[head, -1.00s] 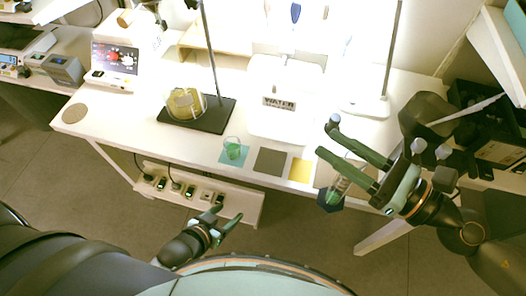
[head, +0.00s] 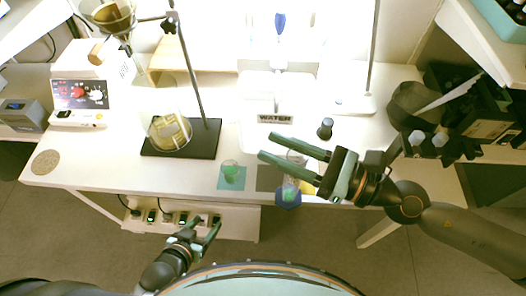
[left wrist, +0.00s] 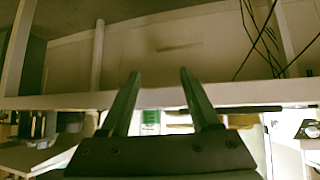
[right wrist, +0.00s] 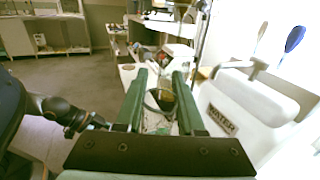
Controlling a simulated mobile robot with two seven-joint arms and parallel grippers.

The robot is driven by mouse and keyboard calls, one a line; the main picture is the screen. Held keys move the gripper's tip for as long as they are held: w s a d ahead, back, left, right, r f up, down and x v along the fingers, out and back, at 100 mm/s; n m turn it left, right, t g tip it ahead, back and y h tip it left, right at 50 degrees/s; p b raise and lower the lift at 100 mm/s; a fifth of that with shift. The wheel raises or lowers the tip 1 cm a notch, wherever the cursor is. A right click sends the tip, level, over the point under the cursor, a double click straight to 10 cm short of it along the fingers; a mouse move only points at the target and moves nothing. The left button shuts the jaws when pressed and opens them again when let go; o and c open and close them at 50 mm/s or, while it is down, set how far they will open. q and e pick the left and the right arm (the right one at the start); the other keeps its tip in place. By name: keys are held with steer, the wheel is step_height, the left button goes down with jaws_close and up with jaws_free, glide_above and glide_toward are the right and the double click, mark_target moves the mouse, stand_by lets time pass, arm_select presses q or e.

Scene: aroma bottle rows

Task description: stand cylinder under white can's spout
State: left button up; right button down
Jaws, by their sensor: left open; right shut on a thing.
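The clear cylinder (head: 290,182) has green liquid inside and a blue base (head: 288,200). My right gripper (head: 268,147) is shut on it and holds it upright over the table's front edge. Its open mouth (right wrist: 161,97) shows between the fingers in the right wrist view. The white can (head: 258,132), labelled WATER, stands on the table behind the cylinder; it also shows at the right of the right wrist view (right wrist: 243,118). My left gripper (head: 204,224) is open and empty, low in front of the table.
A beaker of green liquid (head: 231,173) stands on a teal mat, beside a dark mat (head: 268,178) and a partly hidden yellow mat. A small dark-topped object (head: 325,128) stands right of the can. A round flask (head: 170,132) sits over a black stand base (head: 206,140) at left.

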arm_select(q)
steer(key=w+d+f+b, duration=0.1)
steer(key=d+f+b, duration=0.2)
steer(key=f+b, duration=0.2)
steer(key=shift+w+f+m+h+b, duration=0.15)
steer(key=shift+f+m+h+b, duration=0.2)
steer(key=shift+b, duration=0.85)
arm_select(e)
steer(key=w+a+f, duration=0.3)
steer(key=w+f, duration=0.7)
steer(key=f, duration=0.1)
steer(key=shift+a+f, duration=0.3)
steer(key=shift+a, duration=0.1)
steer(key=shift+f, duration=0.1)
steer(key=c, duration=1)
jaws_free()
steer(key=shift+f, duration=0.1)
steer(key=o, duration=0.5)
arm_select(q)
steer(key=shift+a, duration=0.1)
steer(key=shift+w, duration=0.1)
